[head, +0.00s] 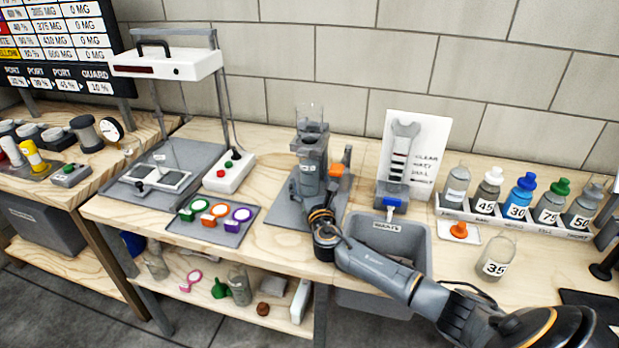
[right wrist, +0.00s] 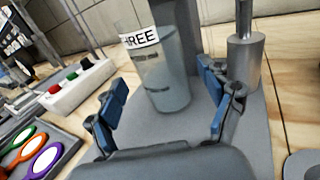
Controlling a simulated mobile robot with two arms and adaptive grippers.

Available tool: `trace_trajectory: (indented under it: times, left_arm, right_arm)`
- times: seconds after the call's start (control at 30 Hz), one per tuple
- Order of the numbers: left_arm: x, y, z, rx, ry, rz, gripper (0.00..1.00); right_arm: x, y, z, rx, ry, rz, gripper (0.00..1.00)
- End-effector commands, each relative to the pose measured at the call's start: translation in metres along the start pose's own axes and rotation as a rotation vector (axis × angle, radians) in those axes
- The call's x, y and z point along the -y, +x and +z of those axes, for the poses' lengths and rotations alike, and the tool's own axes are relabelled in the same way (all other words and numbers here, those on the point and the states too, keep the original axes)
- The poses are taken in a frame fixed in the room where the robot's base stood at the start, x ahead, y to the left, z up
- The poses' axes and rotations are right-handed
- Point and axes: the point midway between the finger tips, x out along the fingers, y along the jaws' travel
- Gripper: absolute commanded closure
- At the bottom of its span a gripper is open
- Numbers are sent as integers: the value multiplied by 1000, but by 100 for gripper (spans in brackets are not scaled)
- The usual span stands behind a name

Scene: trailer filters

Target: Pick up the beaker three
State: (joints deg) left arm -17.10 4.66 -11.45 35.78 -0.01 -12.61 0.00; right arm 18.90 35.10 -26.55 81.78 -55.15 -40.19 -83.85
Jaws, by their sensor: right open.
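Beaker three (right wrist: 165,80) is a clear glass beaker with a white label, of which "HREE" is readable, and it holds a pale liquid. It stands upright on a grey base plate in the right wrist view. My right gripper (right wrist: 163,100) is open, with its blue-padded fingers on either side of the beaker's near side. A gap shows at the left finger; I cannot tell whether the right finger touches the glass. In the head view my right gripper (head: 308,185) is at the grey stand, and I cannot make out the beaker there. My left gripper is out of view.
A grey waste bin (head: 420,232) is set at the bench front, under my right arm. A metal cylinder (right wrist: 245,65) stands right of the beaker. A white button box (head: 229,172) and a tray of coloured rings (head: 225,232) lie left. Several bottles (head: 517,195) stand at right.

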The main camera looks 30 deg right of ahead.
Motion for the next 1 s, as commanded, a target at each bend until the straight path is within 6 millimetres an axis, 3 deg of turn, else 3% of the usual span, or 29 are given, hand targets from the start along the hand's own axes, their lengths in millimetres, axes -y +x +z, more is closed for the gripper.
trace_trajectory:
  times: [0.1, 0.33, 0.7, 1.0]
  left_arm:
    - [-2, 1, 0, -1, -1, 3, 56]
    - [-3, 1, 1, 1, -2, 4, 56]
    - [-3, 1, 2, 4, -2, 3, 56]
    - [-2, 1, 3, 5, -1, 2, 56]
  right_arm:
    - [0, 10, 0, 0, -1, 0, 20]
    - [0, 11, -1, -1, -1, 0, 20]
    - [1, 11, 0, 0, -1, 0, 92]
    - [1, 11, 2, 2, -1, -1, 92]
